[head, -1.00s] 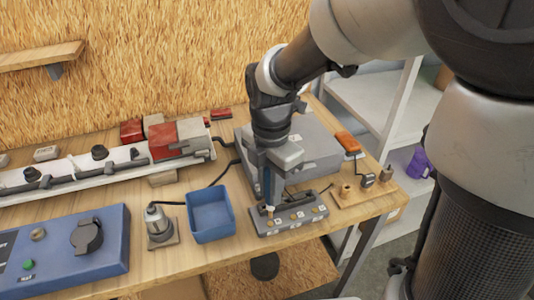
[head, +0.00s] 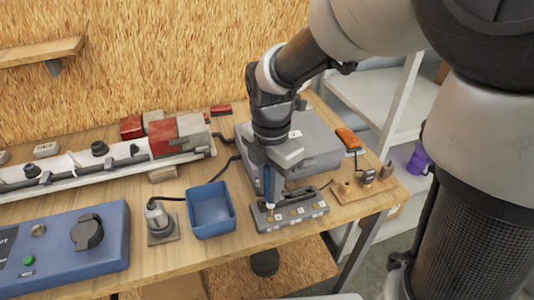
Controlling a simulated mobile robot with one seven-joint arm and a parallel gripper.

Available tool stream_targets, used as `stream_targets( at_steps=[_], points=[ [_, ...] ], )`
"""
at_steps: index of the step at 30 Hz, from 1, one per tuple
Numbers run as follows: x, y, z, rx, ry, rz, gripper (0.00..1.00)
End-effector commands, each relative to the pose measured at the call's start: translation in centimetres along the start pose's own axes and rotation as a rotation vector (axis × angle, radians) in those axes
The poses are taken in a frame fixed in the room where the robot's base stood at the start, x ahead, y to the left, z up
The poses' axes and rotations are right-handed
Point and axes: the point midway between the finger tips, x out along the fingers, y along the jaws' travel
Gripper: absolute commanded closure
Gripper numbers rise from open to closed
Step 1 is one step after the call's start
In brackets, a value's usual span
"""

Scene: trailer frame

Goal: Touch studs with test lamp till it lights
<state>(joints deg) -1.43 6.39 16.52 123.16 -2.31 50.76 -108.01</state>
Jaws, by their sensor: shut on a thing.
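My gripper (head: 270,180) points down over the stud block and is shut on the test lamp (head: 267,187), a slim blue tool held upright. The stud block (head: 291,213) is a grey bar with a row of brass studs and small white labels on top. The lamp's lower end is at the left end of the block, at or just above the leftmost stud. I cannot tell whether it touches. No clear glow shows on the lamp, and its tip is too small to judge. A dark cable (head: 320,189) lies behind the block.
A large grey box (head: 310,150) is behind my gripper. A wooden holder (head: 360,187) is at right. A blue control panel (head: 65,247) fills the front left.

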Motion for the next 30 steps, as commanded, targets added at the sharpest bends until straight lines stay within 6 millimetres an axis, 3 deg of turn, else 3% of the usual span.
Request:
stream_targets(
  at_steps=[30],
  points=[
    [1.5,0.0,0.0,0.000,0.000,0.000,0.90]
  ],
)
